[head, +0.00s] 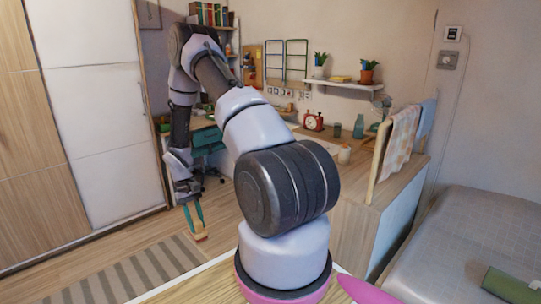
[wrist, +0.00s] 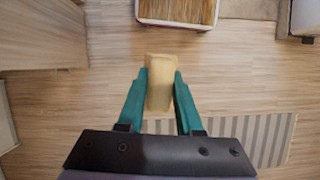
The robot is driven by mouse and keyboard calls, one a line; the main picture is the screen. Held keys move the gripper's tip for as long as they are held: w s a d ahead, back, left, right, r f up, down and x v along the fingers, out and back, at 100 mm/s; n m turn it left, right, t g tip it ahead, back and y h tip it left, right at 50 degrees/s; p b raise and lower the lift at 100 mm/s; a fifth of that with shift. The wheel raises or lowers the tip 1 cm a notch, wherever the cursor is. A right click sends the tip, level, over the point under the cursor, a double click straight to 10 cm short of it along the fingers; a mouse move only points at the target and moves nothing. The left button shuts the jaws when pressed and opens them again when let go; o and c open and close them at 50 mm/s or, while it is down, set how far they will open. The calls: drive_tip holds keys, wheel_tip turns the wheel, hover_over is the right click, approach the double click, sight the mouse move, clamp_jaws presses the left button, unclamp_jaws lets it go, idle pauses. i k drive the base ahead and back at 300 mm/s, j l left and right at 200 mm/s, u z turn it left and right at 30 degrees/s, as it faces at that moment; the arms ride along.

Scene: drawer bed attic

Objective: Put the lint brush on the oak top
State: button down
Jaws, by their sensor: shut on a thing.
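My gripper (wrist: 162,82) has teal fingers and is shut on a pale tan, block-like piece, seemingly the lint brush (wrist: 160,66). Its bristle side does not show. In the head view my gripper (head: 193,218) hangs low over the wooden floor at the left, with the tan piece (head: 200,236) between its fingertips. A pale wood top (head: 190,287) lies at the bottom of the head view, and another wood top (head: 403,176) covers the cabinet at the right. I cannot tell which is the oak top.
A striped rug (head: 140,276) lies near my gripper; it also shows in the wrist view (wrist: 262,136). A wardrobe (head: 95,100) stands left, a grey bed (head: 465,245) right. A towel rack (head: 383,145) rises from the cabinet.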

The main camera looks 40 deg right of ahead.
sight(361, 154)
drive_tip(key=i+j+z, duration=0.1)
drive_tip(key=i, duration=0.55)
drive_tip(key=i+j+z, duration=0.1)
drive_tip(key=i, duration=0.55)
drive_tip(key=i+z, duration=0.2)
drive_tip(key=z, duration=0.2)
drive_tip(key=i+z, duration=0.25)
drive_tip(key=z, duration=0.2)
drive_tip(key=i+j+z, duration=0.15)
drive_tip(key=z, duration=0.25)
drive_tip(key=i+j+z, duration=0.2)
drive_tip(key=z, duration=0.2)
